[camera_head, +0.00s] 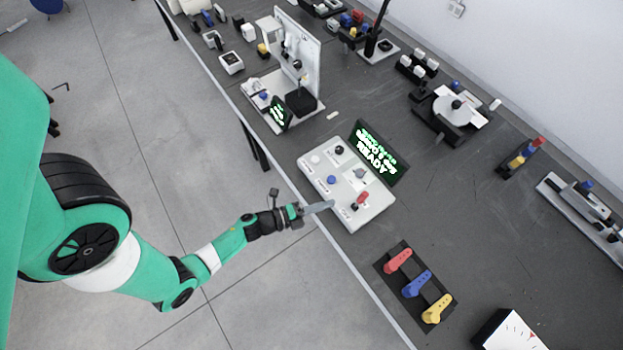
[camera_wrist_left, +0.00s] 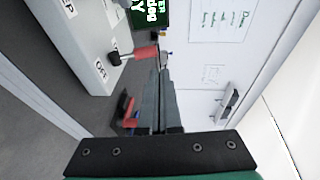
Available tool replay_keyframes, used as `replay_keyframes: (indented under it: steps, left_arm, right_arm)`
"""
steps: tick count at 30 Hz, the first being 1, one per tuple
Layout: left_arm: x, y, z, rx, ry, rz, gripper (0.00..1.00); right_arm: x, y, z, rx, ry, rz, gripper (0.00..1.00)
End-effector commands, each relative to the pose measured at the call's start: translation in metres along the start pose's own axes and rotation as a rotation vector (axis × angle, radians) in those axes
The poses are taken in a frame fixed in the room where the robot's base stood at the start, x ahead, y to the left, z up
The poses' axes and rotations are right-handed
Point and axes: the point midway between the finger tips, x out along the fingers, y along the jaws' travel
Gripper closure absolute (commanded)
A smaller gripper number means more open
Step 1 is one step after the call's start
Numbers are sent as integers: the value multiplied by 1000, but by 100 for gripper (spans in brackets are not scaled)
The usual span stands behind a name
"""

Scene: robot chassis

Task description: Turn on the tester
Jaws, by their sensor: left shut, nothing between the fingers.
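The tester is a white box (camera_head: 322,178) with a dark screen (camera_head: 376,153) showing green text that reads READY. It has a red-handled switch (camera_head: 362,198) near its front right corner, plus several knobs and buttons. In the left wrist view, the red switch handle (camera_wrist_left: 140,53) sticks out from the white panel (camera_wrist_left: 85,35), close to an OFF label. My left gripper (camera_head: 330,204) is shut and empty, at the tester's near edge beside the switch. Its closed fingers (camera_wrist_left: 160,95) point toward the switch area; a gap seems to remain between them. My right gripper is out of view.
A dark tray (camera_head: 441,287) with red, blue and yellow handles lies to the right of the tester. A white upright stand (camera_head: 305,60) with a small screen stands behind left. Other devices line the table's back; the dark tabletop (camera_head: 450,215) right of the tester is clear.

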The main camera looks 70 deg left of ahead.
Motion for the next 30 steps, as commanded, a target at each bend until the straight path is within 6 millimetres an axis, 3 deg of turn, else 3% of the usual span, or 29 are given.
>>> replay_keyframes:
  steps: [3, 9, 30]
  left_arm:
    - [-24, -6, 2, -3, -8, 1, 100]
    - [-40, -8, 1, -1, -3, 1, 100]
    - [-40, -7, -4, 1, 16, 1, 100]
  right_arm:
    - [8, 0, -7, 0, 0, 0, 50]
    - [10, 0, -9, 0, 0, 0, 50]
    - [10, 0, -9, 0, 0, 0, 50]
